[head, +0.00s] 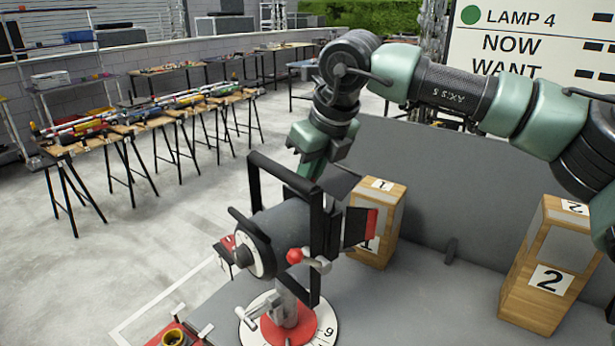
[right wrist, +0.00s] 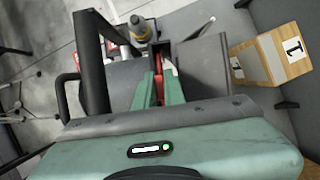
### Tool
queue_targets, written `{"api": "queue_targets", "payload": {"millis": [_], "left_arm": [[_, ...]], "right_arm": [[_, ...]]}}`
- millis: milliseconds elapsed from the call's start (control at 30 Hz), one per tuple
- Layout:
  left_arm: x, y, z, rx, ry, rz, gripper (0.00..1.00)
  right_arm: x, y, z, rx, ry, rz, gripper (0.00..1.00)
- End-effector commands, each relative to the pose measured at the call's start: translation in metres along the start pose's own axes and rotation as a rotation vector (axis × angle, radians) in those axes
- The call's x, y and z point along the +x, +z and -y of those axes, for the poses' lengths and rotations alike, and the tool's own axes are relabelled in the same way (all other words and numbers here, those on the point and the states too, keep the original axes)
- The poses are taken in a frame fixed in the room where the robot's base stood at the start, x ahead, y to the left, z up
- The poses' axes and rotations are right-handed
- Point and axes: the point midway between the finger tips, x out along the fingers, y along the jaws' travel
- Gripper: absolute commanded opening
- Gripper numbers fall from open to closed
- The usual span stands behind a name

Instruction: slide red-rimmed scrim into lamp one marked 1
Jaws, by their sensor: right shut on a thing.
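The lamp (head: 278,228) stands in the middle of the head view, a grey body with a black yoke, black flaps and a red knob, on a round dial base. No number shows on its body. My right gripper (head: 308,184) reaches down behind the yoke from above. In the right wrist view its green fingers (right wrist: 160,80) are shut on the red-rimmed scrim (right wrist: 158,72), of which only a thin red edge shows between them. The scrim is close against the lamp's front, by a dark flap; how far in it sits I cannot tell. My left gripper is out of view.
A wooden box marked 1 (head: 393,225) stands just right of the lamp. Another marked 2 (head: 530,270) stands farther right on the grey surface (head: 440,300). Trestle tables (head: 165,110) with gear are at the back left. A sign (head: 535,40) is behind my arm.

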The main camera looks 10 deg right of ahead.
Motion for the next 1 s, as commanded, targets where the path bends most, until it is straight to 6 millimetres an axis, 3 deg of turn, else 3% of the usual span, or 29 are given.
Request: {"api": "queue_targets", "payload": {"millis": [167, 200, 300, 533, 600, 1000], "left_arm": [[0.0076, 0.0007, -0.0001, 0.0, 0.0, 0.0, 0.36], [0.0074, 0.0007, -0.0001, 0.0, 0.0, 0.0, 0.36], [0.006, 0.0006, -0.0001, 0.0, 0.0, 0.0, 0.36], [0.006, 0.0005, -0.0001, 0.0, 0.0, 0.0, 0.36], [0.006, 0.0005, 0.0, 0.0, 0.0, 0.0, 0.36], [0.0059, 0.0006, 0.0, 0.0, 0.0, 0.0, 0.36]], "right_arm": [[0.0073, -0.0031, -0.0001, 0.0, 0.001, 0.0, 0.0], [0.007, -0.003, -0.0002, 0.0, 0.001, 0.001, 0.13], [0.0063, -0.0029, -0.0003, 0.0, 0.001, -0.001, 0.36], [0.0062, -0.0027, -0.0003, 0.0, 0.0, -0.001, 0.36], [0.0062, -0.0027, -0.0002, 0.0, 0.0, -0.001, 0.5], [0.005, -0.002, 0.0016, 0.002, -0.003, 0.002, 0.5]]}}
